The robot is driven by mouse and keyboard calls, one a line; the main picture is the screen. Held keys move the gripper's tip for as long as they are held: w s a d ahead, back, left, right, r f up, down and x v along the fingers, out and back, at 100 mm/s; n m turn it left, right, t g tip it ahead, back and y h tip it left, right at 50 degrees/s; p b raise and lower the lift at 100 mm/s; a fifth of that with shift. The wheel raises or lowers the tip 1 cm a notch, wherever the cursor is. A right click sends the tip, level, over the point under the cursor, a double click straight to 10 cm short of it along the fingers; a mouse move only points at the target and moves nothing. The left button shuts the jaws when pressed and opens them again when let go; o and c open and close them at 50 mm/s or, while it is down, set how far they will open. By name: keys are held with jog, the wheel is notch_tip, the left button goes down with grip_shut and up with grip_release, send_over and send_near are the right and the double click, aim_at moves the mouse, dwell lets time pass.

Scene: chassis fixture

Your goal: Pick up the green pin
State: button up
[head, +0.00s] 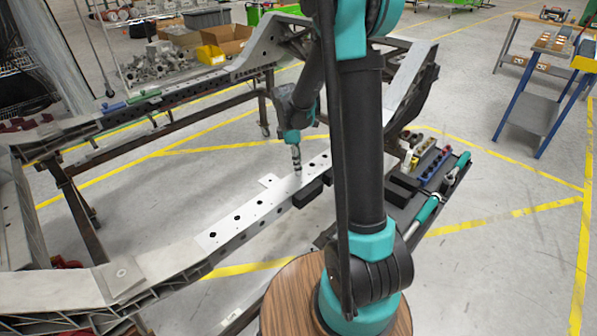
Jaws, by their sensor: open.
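No clear green pin can be made out. A small green piece (145,97) lies on the far rail at the left, too small to tell whether it is a pin. My gripper (297,171) points down over the near chassis rail (232,222), well to the right of that piece and nearer to me. It is open, and I see nothing between its fingers. My own arm hides part of the rail and the floor behind it.
A dark tool tray (408,212) with a teal-handled tool (428,211) and a blue block (431,168) stands right of my arm. A yellow bin (210,55) and cardboard box (226,40) sit behind the frame. A blue-legged workbench (540,110) stands at right, with clear floor before it.

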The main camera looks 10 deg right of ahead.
jog(key=shift+d+f, duration=0.15)
jog(key=shift+f, duration=0.95)
grip_shut()
jog(key=shift+r, duration=0.1)
notch_tip(320, 180, up, 20)
dwell(0.4)
notch_tip(320, 180, up, 6)
dwell(1.0)
jog(key=shift+r, duration=0.1)
